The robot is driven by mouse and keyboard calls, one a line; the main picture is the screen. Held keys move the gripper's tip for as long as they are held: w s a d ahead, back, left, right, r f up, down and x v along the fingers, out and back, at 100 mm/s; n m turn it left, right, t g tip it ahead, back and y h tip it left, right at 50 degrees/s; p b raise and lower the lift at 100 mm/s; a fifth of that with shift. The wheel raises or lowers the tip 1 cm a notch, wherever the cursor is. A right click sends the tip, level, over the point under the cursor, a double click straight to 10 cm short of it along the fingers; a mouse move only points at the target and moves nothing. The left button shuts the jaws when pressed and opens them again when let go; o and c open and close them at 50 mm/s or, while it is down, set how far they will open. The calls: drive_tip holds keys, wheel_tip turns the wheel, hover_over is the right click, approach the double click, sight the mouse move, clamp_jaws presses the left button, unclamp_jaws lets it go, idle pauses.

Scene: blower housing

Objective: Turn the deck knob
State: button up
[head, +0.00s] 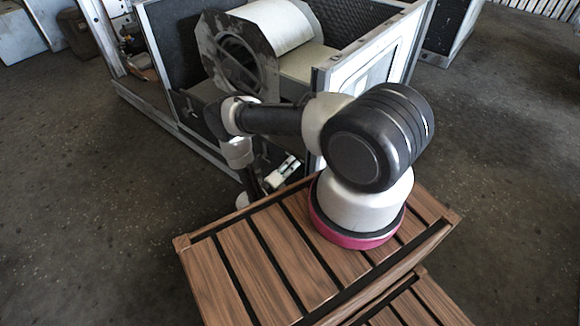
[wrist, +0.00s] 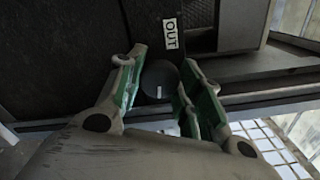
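In the wrist view, the deck knob (wrist: 160,80) is a dark round knob with a short white mark near its middle. It sits on a dark panel below an "OUT" label. My gripper (wrist: 160,66) has its two green-padded fingers spread apart, one on each side of the knob. The fingers appear very close to the knob's sides, but I cannot tell whether they touch it. In the head view, my arm reaches down in front of the blower housing (head: 262,45). The knob is not visible there, and my gripper (head: 285,172) shows only in part.
The "OUT" label (wrist: 170,33) is on the dark panel. A grey block (wrist: 240,25) stands right of it. A metal frame rail (head: 185,145) runs along the housing's front edge. A slatted wooden top (head: 270,255) lies under my arm base. Open floor (head: 90,220) is at left.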

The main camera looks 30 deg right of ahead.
drive_tip(key=o, duration=0.4)
drive_tip(key=shift+a, duration=0.1)
drive_tip(key=v, duration=1.2)
